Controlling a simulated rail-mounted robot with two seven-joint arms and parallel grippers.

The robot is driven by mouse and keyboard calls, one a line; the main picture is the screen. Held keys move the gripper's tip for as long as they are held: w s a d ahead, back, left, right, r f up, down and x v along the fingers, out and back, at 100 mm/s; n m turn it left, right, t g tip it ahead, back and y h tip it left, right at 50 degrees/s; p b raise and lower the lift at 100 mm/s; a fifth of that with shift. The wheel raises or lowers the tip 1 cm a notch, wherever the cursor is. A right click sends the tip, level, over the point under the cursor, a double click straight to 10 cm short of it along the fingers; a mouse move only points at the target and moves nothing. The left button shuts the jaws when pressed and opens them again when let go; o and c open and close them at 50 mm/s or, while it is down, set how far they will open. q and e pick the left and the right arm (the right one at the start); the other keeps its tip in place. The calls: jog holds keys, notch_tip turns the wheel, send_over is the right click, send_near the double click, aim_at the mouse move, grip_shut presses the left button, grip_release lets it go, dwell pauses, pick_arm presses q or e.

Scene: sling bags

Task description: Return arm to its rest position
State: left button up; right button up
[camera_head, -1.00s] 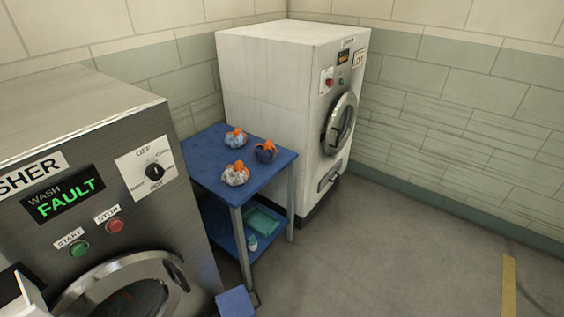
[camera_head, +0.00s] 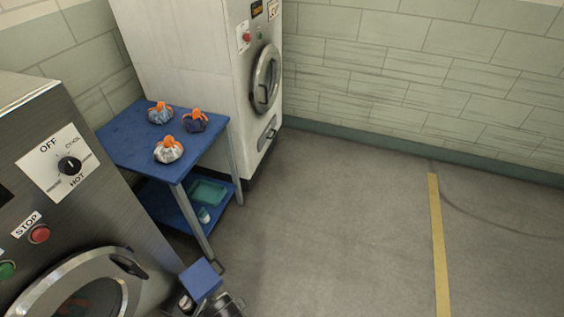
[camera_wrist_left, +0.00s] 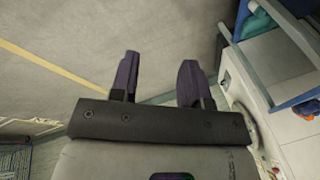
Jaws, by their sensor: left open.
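My left gripper (camera_wrist_left: 158,72) shows in the left wrist view with two dark fingers apart. Only bare floor shows between them, and it holds nothing. Three sling bags stand on a blue table (camera_head: 124,148) in the head view: a light blue one (camera_head: 160,116), a dark blue one (camera_head: 195,124) and a white-grey one (camera_head: 169,155), each with an orange top. No gripper touches them. I cannot see my right gripper in either view.
The steel washer (camera_head: 60,215) fills the left of the head view. A white machine (camera_head: 190,50) with a round door stands behind the table. A teal tray (camera_head: 208,192) lies on the lower shelf. The floor (camera_head: 340,230) right of the table is clear, with a yellow line (camera_head: 437,240).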

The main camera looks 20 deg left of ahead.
pick_arm(q)
jog(key=s+d+r+n+t+h, duration=0.2)
jog(key=s+r+t, duration=0.15)
jog(key=r, duration=0.95)
jog(key=s+f+n+g, duration=0.1)
jog(key=s+f+g, duration=0.25)
jog(key=s, duration=0.45)
jog(key=w+p+v, duration=0.2)
jog(key=p+v, duration=0.9)
jog(key=w+r+p+v, duration=0.1)
jog(key=w+p+v, duration=0.2)
jog(key=p+v, duration=0.8)
jog(key=w+r+p+v, duration=0.1)
jog(key=w+p+v, duration=0.2)
jog(key=p+v, duration=0.8)
jog(key=shift+w+r+t+p, duration=0.25)
jog(key=shift+t+p, duration=0.15)
jog(key=shift+p, duration=0.6)
